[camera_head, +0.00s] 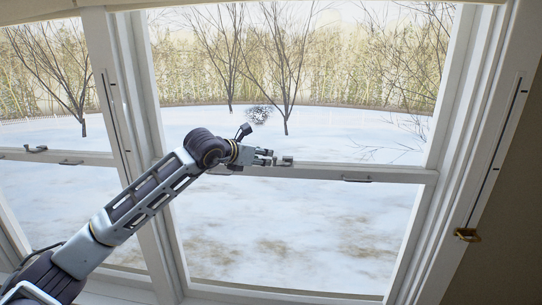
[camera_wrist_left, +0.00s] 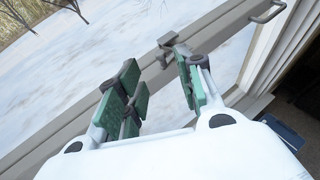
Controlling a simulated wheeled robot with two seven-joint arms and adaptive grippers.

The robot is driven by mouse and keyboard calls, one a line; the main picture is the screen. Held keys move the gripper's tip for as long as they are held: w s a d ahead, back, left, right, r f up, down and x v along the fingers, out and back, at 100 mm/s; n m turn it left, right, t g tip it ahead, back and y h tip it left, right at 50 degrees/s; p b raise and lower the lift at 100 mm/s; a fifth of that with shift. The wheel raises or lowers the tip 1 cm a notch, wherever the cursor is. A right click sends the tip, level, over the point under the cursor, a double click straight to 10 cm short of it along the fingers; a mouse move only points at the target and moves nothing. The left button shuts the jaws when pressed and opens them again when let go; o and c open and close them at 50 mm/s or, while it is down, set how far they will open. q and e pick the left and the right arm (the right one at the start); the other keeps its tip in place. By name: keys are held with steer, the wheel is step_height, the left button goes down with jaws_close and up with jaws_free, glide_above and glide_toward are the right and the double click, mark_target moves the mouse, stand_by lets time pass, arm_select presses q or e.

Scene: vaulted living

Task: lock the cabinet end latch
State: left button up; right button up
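I see no cabinet; a window with a small grey latch (camera_head: 287,161) on its middle rail (camera_head: 330,171) is in front of me. In the wrist view the latch (camera_wrist_left: 172,42) stands on the rail just beyond the fingertips, nearer the right finger. My left gripper (camera_head: 268,157) reaches in from the left at rail height, with its tips close to the latch. In the wrist view the left gripper's (camera_wrist_left: 160,78) green-padded fingers are apart with nothing between them. I cannot tell whether the fingers touch the latch. My right gripper is out of view.
A bar handle (camera_head: 357,179) sits on the rail to the right, also seen in the wrist view as a handle (camera_wrist_left: 268,12). The left window has a similar latch (camera_head: 36,149). A brass fitting (camera_head: 467,235) is on the right frame. Glass panes lie above and below the rail.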

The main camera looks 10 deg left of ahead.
mark_target(274, 157)
arm_select(q)
steer(key=shift+p+x, duration=0.95)
steer(key=shift+x, duration=2.5)
